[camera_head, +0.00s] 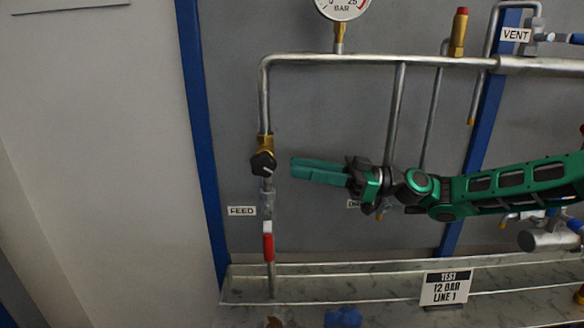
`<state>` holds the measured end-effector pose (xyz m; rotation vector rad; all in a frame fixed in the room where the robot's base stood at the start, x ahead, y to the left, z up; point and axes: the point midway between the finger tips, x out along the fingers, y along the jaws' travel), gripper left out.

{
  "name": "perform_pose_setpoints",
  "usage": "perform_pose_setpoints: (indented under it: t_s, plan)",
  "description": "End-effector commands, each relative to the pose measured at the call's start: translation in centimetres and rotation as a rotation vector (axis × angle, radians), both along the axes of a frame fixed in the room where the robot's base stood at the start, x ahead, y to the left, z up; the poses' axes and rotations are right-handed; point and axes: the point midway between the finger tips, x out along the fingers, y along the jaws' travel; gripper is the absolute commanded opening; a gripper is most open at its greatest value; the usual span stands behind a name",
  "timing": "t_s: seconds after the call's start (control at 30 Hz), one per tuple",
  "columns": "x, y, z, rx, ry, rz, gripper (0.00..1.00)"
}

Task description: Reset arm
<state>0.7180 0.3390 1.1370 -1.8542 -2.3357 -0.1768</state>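My gripper (293,168) is at the end of my green arm, which reaches in from the right. Its teal fingers point left, toward the black knob (263,163) on the feed pipe. A gap shows in the picture between the fingertips and the knob. I see no object in the fingers. They overlap in this view, so I cannot tell whether they are open or shut.
The feed pipe (264,95) carries a red-handled valve (268,245) beside the FEED label (242,211). A pressure gauge (342,6) sits above. A TEST sign (445,287) stands at the tray's edge (350,302). Pipes run behind my arm. Bare wall (95,150) lies left.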

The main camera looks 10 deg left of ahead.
Motion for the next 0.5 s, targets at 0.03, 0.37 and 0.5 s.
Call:
perform_pose_setpoints:
  t_s: [0.03, 0.37, 0.5]
  plan:
    - [0.09, -0.33, -0.08, 0.000, 0.000, 0.000, 0.26]
    - [0.14, -0.65, -0.17, 0.000, 0.001, 0.000, 0.26]
    - [-0.10, -0.43, -0.60, -0.022, 0.005, 0.003, 0.26]
